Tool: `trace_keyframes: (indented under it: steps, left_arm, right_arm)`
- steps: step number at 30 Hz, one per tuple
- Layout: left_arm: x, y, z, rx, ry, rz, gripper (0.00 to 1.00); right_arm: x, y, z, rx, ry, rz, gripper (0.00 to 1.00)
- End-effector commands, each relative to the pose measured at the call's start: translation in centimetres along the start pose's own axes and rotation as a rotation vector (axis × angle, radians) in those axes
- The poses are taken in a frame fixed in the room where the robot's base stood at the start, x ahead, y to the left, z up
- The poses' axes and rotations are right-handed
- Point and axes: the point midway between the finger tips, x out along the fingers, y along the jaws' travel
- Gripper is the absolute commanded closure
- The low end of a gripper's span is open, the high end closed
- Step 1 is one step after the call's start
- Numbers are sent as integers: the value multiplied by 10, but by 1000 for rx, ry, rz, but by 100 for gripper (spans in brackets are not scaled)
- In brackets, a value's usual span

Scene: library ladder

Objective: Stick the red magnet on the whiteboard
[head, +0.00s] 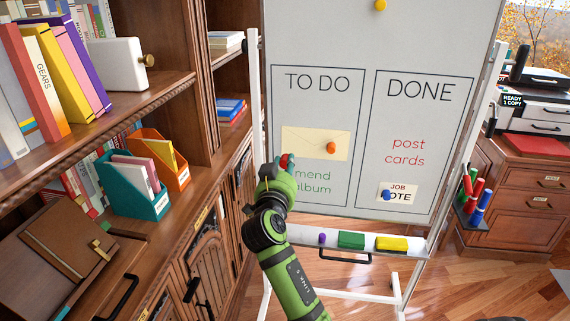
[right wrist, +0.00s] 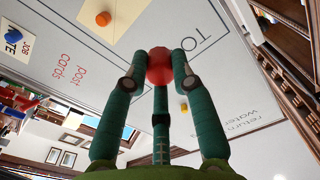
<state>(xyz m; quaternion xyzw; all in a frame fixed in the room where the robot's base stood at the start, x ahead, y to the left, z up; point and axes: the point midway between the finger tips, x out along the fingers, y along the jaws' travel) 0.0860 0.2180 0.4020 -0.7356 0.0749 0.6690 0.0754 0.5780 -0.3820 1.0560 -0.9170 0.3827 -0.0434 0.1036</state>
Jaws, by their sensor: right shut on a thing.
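The whiteboard (head: 320,45) stands upright on a white frame, with a "TO DO" box on the left and a "DONE" box on the right. My right gripper (head: 286,168) is at the lower left of the "TO DO" box, just in front of the board. It is shut on the red magnet (right wrist: 160,66), whose round face shows between the fingertips in the right wrist view. In the head view only a bit of the red magnet (head: 284,160) shows past the fingers. I cannot tell whether the magnet touches the board. My left gripper is not in view.
An envelope (head: 300,136) is on the board under an orange magnet (head: 331,148). A job note (head: 400,194) has a blue magnet (head: 386,195). A yellow magnet (head: 380,5) sits higher up. The tray below holds erasers (head: 351,240). A bookcase (head: 150,100) stands close on the left.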

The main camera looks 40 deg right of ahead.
Motion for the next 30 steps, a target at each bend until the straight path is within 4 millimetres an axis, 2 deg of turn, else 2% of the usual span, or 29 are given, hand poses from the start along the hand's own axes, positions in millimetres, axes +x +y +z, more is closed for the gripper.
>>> trace_keyframes:
  steps: [19, 30]
  left_arm:
    - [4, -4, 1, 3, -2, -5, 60]
    - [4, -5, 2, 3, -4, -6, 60]
  right_arm:
    - [-26, 0, 2, 1, -1, 0, 95]
    - [-29, 0, 1, 1, -1, 1, 95]
